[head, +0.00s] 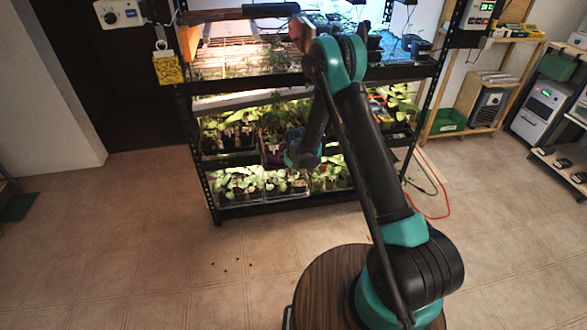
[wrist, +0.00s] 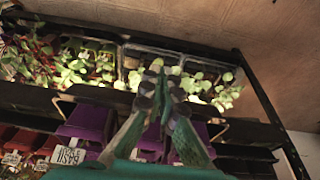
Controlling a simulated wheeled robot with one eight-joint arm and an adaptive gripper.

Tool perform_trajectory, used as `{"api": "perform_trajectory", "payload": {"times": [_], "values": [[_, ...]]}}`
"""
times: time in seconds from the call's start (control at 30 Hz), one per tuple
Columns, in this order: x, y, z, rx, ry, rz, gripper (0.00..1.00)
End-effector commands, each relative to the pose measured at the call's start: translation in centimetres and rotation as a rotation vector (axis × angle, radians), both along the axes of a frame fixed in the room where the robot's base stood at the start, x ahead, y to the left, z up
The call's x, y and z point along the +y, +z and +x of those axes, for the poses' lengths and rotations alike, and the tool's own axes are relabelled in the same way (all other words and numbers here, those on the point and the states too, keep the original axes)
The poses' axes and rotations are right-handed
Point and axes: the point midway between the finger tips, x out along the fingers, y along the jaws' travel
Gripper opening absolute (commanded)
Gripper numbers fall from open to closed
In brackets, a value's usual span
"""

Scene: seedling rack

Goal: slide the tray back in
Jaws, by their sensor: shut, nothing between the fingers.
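The rack (head: 325,84) holds seedling trays on its shelves. In the wrist view, a dark-rimmed tray (wrist: 178,47) with leafy seedlings lies toward the top. A dark bar (wrist: 105,97) with pale bent ends crosses in front of purple pots (wrist: 88,122); I cannot tell whether it belongs to a tray. My gripper (wrist: 160,72) is shut and empty, its fingertips appearing over the tray's near edge; contact is unclear. In the head view, my gripper (head: 300,155) is in front of the middle and lower shelves, its fingers not clear. Which tray sticks out is unclear.
Red pots (wrist: 22,142) and a white label (wrist: 68,155) lie at lower left in the wrist view. A wooden shelf unit (head: 470,95) stands right of the rack. A red cable (head: 436,190) lies on the floor there. The floor left of the rack is mostly clear.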

Motion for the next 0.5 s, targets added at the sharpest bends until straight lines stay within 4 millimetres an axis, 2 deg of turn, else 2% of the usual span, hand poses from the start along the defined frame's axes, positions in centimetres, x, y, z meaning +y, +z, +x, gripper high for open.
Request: {"api": "perform_trajectory", "payload": {"times": [0.03, 0.2, 0.5], "values": [[0.2, 0.2, 1.0, -0.001, -0.001, 0.001, 0.00], [0.7, 0.2, 2.8, -0.001, -0.001, 0.001, 0.00], [1.0, 0.3, 3.6, -0.001, -0.001, 0.001, 0.00]]}}
